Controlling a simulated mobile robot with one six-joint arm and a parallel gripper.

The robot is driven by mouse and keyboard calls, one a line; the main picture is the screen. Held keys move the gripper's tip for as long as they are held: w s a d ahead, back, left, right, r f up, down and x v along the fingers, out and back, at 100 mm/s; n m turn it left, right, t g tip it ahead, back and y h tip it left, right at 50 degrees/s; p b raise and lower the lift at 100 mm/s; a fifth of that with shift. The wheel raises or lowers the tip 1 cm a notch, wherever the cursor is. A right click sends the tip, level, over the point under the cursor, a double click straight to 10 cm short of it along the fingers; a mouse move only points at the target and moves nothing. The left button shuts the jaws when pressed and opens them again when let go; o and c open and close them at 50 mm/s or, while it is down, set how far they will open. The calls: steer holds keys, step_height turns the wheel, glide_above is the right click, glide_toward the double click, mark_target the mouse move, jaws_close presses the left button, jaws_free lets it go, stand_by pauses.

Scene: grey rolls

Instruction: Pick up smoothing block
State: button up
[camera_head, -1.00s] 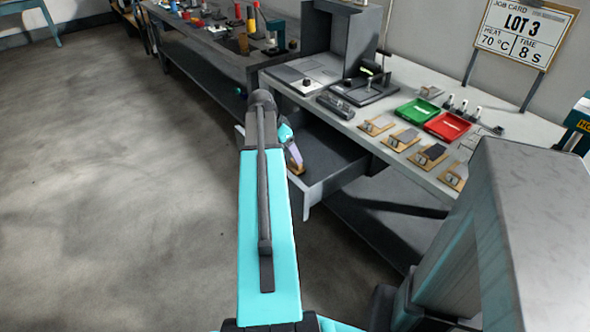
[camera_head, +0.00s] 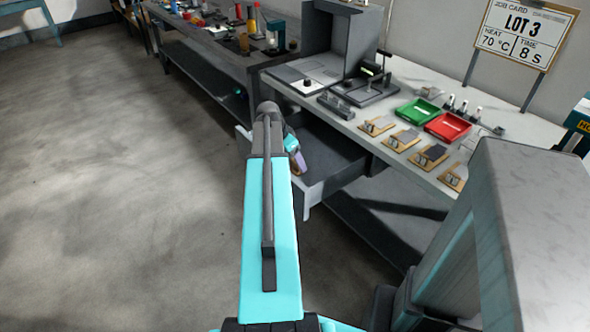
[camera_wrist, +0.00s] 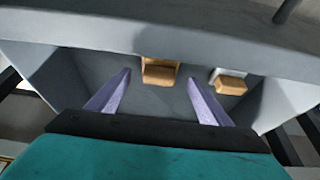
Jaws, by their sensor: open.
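In the wrist view, a tan block (camera_wrist: 160,74) lies in an open grey drawer (camera_wrist: 62,82), against its far wall. A second block, tan with a white part (camera_wrist: 231,84), lies to its right. I cannot tell from their looks which is the smoothing block. My gripper (camera_wrist: 159,78) is open and empty. Its two lilac fingers point into the drawer, with the first block ahead between their tips and the second outside the right finger. In the head view, my gripper (camera_head: 299,162) is at the left end of the drawer (camera_head: 345,172), mostly hidden by my arm.
Above the drawer is a bench (camera_head: 400,95) with a green tray (camera_head: 417,111), a red tray (camera_head: 447,126) and several small wooden boards. The drawer walls stand close around my gripper. Open floor (camera_head: 110,190) lies to the left.

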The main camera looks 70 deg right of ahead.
steer(key=shift+x, duration=1.55)
steer(key=shift+r, duration=0.1)
steer(key=shift+c, duration=0.2)
steer(key=c, duration=1.2)
steer(key=shift+o, duration=0.2)
steer(key=shift+r, duration=5)
